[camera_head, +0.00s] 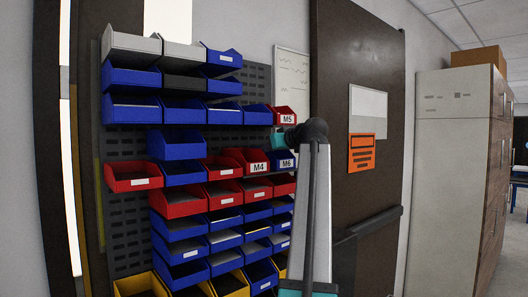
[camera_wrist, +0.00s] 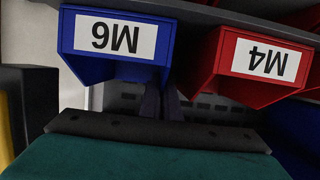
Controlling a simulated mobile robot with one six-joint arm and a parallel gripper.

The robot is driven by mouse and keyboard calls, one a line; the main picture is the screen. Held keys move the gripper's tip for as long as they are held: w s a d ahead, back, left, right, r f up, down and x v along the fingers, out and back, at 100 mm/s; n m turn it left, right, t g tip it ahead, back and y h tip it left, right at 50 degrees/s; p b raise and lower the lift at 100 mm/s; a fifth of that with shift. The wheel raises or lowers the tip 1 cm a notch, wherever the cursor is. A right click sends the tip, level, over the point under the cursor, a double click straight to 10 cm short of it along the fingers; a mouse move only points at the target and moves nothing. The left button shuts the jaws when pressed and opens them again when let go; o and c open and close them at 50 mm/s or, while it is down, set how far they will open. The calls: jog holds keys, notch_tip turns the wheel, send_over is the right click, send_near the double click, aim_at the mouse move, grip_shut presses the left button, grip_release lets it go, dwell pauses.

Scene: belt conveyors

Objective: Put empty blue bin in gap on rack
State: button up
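A blue bin labelled M6 (camera_head: 286,161) sits at the right end of a rack row, beside the red M4 bin (camera_head: 256,167). In the upside-down wrist view the M6 bin (camera_wrist: 115,40) is at upper left. My gripper's two dark fingers (camera_wrist: 161,103) are close together by that bin's near right corner. The bin hides their tips, so I cannot tell if they grip its wall. In the head view my teal gripper part (camera_head: 278,140) is just above the M6 bin. The rack (camera_head: 125,235) has a bare gap right of a blue bin (camera_head: 175,145) in the middle.
Several blue, red, yellow and grey bins fill other rack rows. The red M5 bin (camera_head: 285,115) is above the M6 bin. In the wrist view the M4 bin (camera_wrist: 262,62) is close on the right. A dark door (camera_head: 358,60) stands right of the rack.

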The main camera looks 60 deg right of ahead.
jog(key=o, duration=0.5)
jog(key=shift+s, duration=0.1)
jog(key=shift+c, duration=0.2)
jog(key=shift+r, duration=0.15)
jog(key=b+v, duration=0.3)
jog(key=v, duration=0.9)
jog(key=shift+b, duration=0.4)
